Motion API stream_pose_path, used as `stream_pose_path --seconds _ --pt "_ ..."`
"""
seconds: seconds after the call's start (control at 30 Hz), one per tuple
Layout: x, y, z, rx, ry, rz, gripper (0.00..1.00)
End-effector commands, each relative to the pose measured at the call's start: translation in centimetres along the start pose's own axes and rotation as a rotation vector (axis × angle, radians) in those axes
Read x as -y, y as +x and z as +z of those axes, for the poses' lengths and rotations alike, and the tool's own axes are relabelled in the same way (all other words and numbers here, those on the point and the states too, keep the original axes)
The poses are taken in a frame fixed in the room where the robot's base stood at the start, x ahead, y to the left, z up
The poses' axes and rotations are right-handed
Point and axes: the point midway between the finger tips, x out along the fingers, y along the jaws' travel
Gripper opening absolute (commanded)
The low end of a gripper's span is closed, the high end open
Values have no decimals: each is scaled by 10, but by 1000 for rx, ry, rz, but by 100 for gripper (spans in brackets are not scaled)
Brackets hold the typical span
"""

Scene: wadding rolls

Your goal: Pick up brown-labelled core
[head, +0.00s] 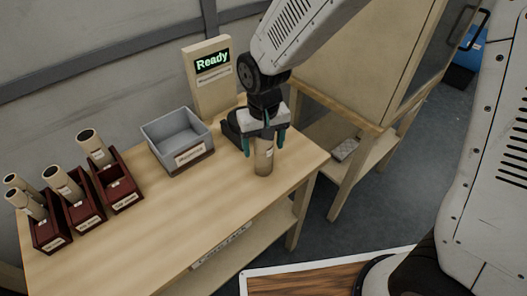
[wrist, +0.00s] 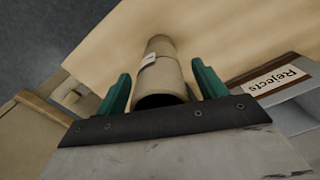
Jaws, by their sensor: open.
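A tan cardboard core (head: 263,163) stands upright on the table near its right end. It carries a small pale label, whose colour marking I cannot make out. My gripper (head: 264,142) is over its top, with the teal fingers pointing down on either side. In the wrist view the core (wrist: 165,72) lies between the open fingers of my gripper (wrist: 160,88), with a gap at each side. Its dark open end is nearest the palm. More tan cores (head: 92,148) stand in dark red holders at the left; their label colours are too small to tell.
A grey bin (head: 160,136), labelled Rejects in the wrist view (wrist: 290,110), stands left of my gripper. A panel reading "Ready" (head: 212,85) stands behind it. Dark red holders (head: 122,196) fill the left end. The table's (head: 190,215) front middle is clear. A wooden cabinet (head: 345,75) stands at right.

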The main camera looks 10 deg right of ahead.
Motion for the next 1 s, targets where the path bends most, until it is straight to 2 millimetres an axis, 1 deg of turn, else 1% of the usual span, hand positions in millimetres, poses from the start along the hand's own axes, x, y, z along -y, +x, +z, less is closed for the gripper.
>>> stream_pose_path --seconds 0.2,0.23,0.27,0.3,0.4,0.77,0.87,1.0 --pt "0 1 0 -1 0 0 70" --pt "0 1 0 -1 0 0 65" --pt "0 1 0 -1 0 0 56" --pt "0 1 0 -1 0 0 45" --pt "0 1 0 -1 0 0 22" --pt "0 -2 0 -1 0 0 22" --pt "0 -8 0 -1 -1 0 22" --pt "0 -23 -1 -3 -1 -2 22"
